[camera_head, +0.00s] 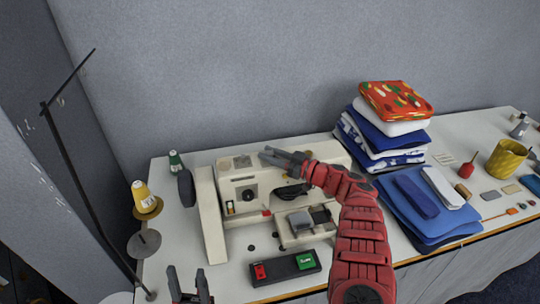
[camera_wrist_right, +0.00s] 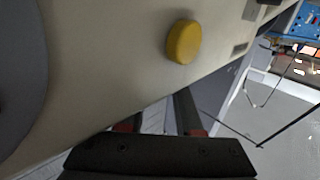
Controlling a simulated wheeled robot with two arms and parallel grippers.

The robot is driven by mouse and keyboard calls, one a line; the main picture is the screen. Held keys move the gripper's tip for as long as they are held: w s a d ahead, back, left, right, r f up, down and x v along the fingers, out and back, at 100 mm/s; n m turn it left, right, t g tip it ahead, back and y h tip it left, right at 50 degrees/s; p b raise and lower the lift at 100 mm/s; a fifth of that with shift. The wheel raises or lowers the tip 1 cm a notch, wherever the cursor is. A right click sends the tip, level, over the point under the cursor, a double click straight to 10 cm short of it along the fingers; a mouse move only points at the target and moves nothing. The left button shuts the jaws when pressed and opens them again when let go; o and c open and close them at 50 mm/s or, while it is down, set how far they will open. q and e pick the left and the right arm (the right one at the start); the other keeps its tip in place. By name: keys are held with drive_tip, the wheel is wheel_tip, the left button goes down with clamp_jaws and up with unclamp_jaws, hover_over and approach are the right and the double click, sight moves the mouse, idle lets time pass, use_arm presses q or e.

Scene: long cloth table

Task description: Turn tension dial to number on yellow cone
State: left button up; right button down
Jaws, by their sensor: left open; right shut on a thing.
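The cream sewing machine (camera_head: 325,152) stands on the table. A dark round dial (camera_head: 249,194) is on its front face; its numbers are too small to read. The yellow cone (camera_head: 140,190) stands upright on a stand at the left; its white label is unreadable. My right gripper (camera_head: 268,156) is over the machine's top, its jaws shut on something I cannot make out. In the right wrist view its fingers (camera_wrist_right: 160,118) are partly hidden by the machine's edge, with a yellow round knob (camera_wrist_right: 184,42) on the cream surface beyond. My left gripper (camera_head: 188,284) is open and empty at the bottom edge.
A green cone (camera_head: 175,161) stands behind the machine's left end. A black box with red and green buttons (camera_head: 284,268) lies in front. Folded cloths (camera_head: 392,130) are stacked at the right, near a yellow cup (camera_head: 506,159). A thin black pole (camera_head: 75,175) rises at the left.

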drive_tip(key=c, duration=0.6)
unclamp_jaws()
drive_tip(key=shift+a, duration=0.1)
drive_tip(key=shift+s+d+f, duration=0.1)
drive_tip(key=shift+s+d, duration=0.15)
drive_tip(key=shift+d, duration=0.3)
drive_tip(key=v, duration=1.6)
drive_tip(key=shift+d, duration=0.1)
drive_tip(key=shift+s, duration=0.1)
